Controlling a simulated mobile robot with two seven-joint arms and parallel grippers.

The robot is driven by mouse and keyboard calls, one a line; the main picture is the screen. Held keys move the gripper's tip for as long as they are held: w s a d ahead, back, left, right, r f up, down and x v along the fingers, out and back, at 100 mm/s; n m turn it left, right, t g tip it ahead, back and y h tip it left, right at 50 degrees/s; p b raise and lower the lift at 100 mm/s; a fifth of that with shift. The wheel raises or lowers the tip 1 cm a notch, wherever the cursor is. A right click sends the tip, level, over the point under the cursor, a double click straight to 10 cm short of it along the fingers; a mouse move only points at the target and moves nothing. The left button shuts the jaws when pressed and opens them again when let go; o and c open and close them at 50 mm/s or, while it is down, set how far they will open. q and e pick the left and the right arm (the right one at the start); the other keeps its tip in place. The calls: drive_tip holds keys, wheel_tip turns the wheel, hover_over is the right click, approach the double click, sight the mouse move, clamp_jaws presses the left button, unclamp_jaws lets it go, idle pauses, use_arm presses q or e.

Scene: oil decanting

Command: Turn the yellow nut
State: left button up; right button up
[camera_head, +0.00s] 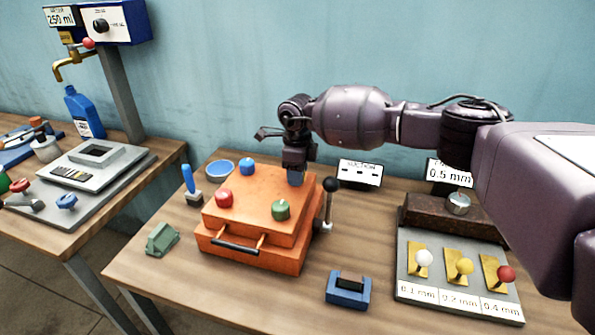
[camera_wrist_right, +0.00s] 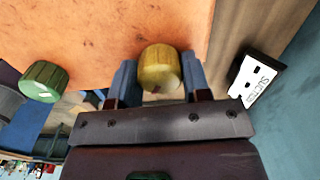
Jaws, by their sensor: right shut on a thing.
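The yellow nut (camera_wrist_right: 158,66) sits on the top face of the orange box and shows between my right gripper's blue fingers in the right wrist view. My right gripper (camera_wrist_right: 160,82) is shut on it. In the head view my right gripper (camera_head: 296,178) points down at the back right corner of the orange box (camera_head: 250,205), and the yellow nut is hidden there. A red nut (camera_head: 224,198), a blue nut (camera_head: 247,166) and a green nut (camera_head: 281,210) sit at the other corners. The green nut also shows in the right wrist view (camera_wrist_right: 44,81). My left gripper is not in view.
A lever with a black knob (camera_head: 330,185) stands at the box's right side. A suction sign (camera_head: 360,174) stands behind it. A panel with white, yellow and red knobs (camera_head: 457,292) is at right.

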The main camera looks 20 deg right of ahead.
drive_tip(key=shift+r, duration=0.1)
drive_tip(key=o, duration=0.9)
wheel_tip(320, 180, up, 11)
drive_tip(key=shift+f, duration=0.1)
idle(0.6)
